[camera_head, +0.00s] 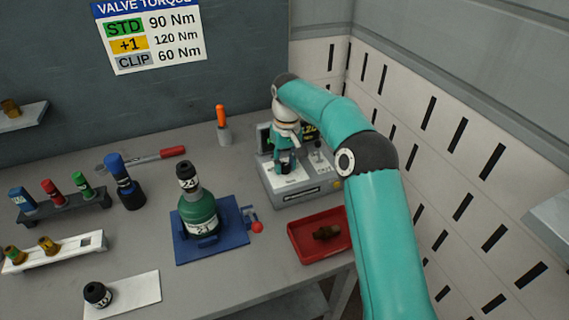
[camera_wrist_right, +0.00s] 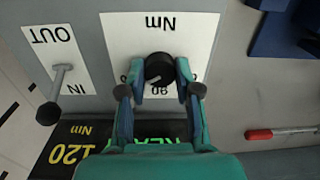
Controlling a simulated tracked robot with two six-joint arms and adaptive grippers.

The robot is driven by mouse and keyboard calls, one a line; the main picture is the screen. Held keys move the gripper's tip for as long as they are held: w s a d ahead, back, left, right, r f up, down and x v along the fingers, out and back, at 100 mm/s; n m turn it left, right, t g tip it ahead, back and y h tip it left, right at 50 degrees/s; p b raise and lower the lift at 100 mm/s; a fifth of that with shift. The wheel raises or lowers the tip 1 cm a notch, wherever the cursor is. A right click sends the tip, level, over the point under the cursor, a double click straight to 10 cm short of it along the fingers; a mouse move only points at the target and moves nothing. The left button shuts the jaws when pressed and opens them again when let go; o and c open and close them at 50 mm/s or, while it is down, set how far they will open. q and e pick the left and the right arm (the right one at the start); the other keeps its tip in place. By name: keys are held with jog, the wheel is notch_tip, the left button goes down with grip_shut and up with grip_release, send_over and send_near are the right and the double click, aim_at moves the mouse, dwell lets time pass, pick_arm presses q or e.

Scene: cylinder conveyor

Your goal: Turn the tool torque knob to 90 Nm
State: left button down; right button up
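The black torque knob (camera_wrist_right: 159,67) sits on a white dial plate marked Nm on the grey tool station (camera_head: 312,193). Its white pointer slants to the lower left in the right wrist view, with an upside-down 90 just below it. The display (camera_wrist_right: 95,150) reads 120 Nm, with green text partly hidden by my gripper. My right gripper (camera_wrist_right: 160,72) has one finger on each side of the knob, very close to it; whether both fingers touch is unclear. In the head view the right gripper (camera_head: 285,165) is over the station. My left gripper is out of view.
An IN/OUT lever (camera_wrist_right: 60,85) stands beside the dial. A red tray (camera_head: 310,256) with a brown part is in front of the station. A green bottle-shaped valve (camera_head: 197,212) sits in a blue fixture. The wall sign (camera_head: 150,37) lists STD 90 Nm.

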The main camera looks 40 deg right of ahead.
jog(key=shift+a, duration=0.1)
grip_shut()
jog(key=shift+r+n+p, duration=0.15)
jog(key=shift+n+p, duration=0.85)
jog(key=n+p, duration=0.1)
jog(key=n, duration=0.1)
jog(key=shift+n+p, duration=0.3)
jog(key=shift+p, duration=0.05)
jog(key=n+p, duration=0.1)
jog(key=n, duration=0.2)
jog(key=shift+w+p, duration=0.1)
jog(key=shift+p, duration=0.25)
jog(key=shift+n+p, duration=0.3)
jog(key=shift+n, duration=1.8)
